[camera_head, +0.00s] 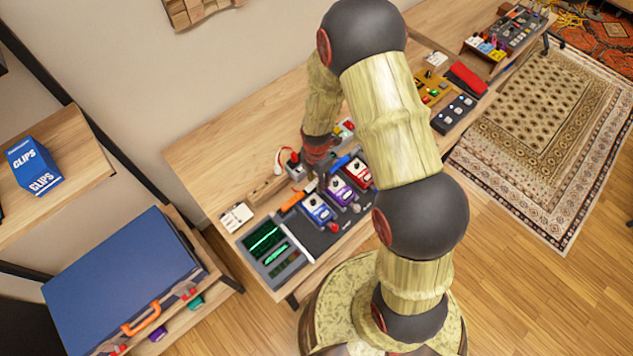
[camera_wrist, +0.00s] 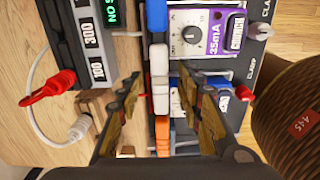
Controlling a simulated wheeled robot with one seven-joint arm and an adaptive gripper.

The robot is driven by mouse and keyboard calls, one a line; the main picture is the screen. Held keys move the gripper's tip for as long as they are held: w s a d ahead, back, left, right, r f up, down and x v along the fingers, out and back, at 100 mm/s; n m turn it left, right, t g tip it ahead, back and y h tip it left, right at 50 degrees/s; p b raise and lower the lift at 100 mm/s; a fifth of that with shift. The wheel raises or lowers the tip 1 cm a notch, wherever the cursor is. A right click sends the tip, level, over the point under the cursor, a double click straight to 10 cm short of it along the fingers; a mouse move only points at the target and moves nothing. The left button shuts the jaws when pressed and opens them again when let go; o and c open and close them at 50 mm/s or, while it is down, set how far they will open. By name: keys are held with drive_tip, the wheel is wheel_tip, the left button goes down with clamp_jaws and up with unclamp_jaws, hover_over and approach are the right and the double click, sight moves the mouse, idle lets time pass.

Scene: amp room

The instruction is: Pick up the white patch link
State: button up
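A white patch link (camera_wrist: 159,60) lies in a narrow row of coloured links in the wrist view, between a blue link (camera_wrist: 156,15) above and an orange link (camera_wrist: 162,128) below. A second white section (camera_wrist: 160,96) shows just under it; I cannot tell if it is a separate link. My gripper (camera_wrist: 161,76) is open, with one finger on each side of the row and nothing clearly held.
A purple pedal (camera_wrist: 208,35) stands right of the row, near my right finger. A dark numbered box (camera_wrist: 88,40) and a white cable with a red plug (camera_wrist: 48,88) lie left.

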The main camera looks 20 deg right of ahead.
drive_tip(key=shift+c, duration=1.2)
clamp_jaws()
drive_tip(key=shift+r, duration=0.15)
